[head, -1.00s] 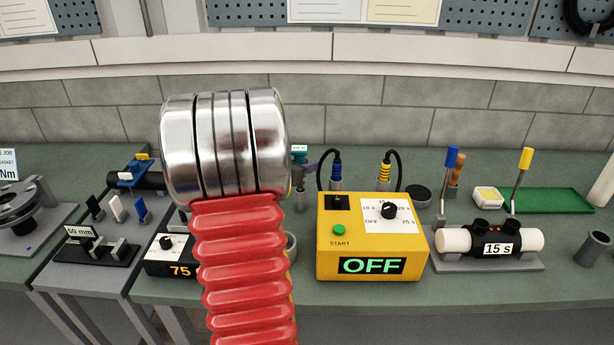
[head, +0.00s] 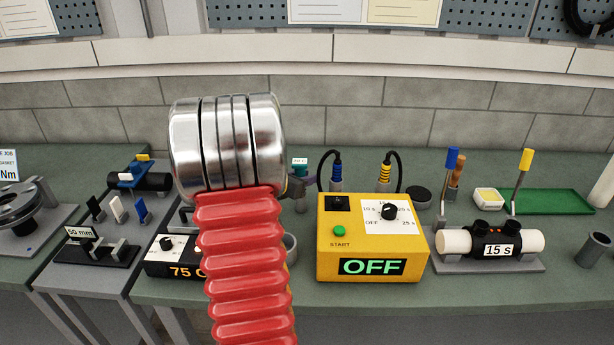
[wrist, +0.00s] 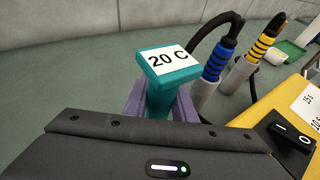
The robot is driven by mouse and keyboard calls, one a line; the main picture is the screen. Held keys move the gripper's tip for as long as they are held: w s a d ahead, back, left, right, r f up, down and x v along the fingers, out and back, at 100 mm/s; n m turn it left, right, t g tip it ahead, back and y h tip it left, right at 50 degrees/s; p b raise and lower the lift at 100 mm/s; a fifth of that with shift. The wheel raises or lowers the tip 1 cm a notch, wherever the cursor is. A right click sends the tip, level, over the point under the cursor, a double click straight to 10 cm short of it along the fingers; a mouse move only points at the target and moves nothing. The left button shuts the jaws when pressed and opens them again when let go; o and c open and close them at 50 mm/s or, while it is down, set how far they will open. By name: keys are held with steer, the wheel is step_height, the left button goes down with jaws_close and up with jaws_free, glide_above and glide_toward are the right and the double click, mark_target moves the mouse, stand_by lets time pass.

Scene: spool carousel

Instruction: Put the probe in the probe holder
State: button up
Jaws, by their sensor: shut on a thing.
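The probe shows in the wrist view as a teal handle (wrist: 160,85) with a white "20 C" label on its top. My gripper (wrist: 158,105) is shut on it, one purple-grey finger on each side. In the head view only a small part of the probe (head: 299,168) shows, just right of my arm and left of the yellow box. Its lower end is hidden. I cannot make out the probe holder for certain. A grey cup-like rim (head: 291,246) is partly hidden behind my red arm.
The yellow timer box (head: 372,240) reading "OFF" stands close on the right. Blue-banded (head: 336,178) and yellow-banded (head: 385,178) cable plugs stand behind it. A black unit (head: 168,256) reading "75" is partly hidden at left. A "15 s" tube fixture (head: 492,244) stands at right.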

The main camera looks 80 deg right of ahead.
steer(key=o, duration=1.1)
steer(key=shift+f, duration=0.1)
steer(key=v, duration=1.2)
